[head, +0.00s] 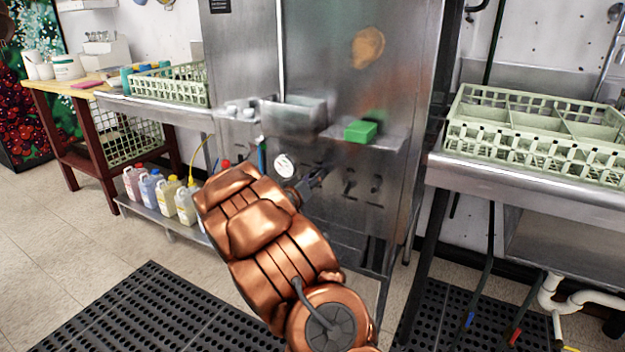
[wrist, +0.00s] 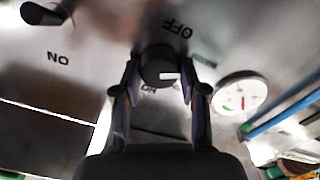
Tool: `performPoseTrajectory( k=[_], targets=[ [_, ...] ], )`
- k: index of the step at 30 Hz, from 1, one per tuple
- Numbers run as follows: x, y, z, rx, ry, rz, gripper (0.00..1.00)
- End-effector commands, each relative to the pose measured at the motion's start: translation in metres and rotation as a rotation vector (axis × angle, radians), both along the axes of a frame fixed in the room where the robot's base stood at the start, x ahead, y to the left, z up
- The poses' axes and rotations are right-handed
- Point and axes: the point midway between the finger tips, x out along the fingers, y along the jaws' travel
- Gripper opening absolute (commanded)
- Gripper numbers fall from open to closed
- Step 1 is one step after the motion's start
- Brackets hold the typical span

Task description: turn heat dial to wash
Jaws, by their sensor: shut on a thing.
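The heat dial (wrist: 158,66) is a round black knob on the steel machine front, seen in the wrist view. Its white mark points toward the right of that picture. The OFF label (wrist: 177,30) sits above and right of it, upside down. Another label (wrist: 149,88) below the dial is partly covered and cannot be read for sure. My gripper (wrist: 161,78) is shut on the dial, one finger on each side. In the head view my gripper (head: 314,181) reaches the lower front of the steel machine (head: 375,75), and the dial cannot be made out there.
A second black knob (wrist: 47,12) with an ON label (wrist: 59,57) is at the upper left. A round white gauge (wrist: 241,97) is close to the right finger. A green sponge (head: 360,131) lies on the ledge above. Bottles (head: 168,192) stand on a low shelf.

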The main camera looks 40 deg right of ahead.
Motion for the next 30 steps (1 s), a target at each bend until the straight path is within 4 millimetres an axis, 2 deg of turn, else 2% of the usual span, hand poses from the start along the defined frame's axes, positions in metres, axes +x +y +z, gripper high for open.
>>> performPoseTrajectory(
  k=[8,30],
  targets=[
    [-0.0007,0.0006,-0.0017,0.050,-0.154,-0.001,0.07],
    [-0.0036,-0.0008,-0.0028,0.236,-0.780,-0.004,0.07]
  ],
)
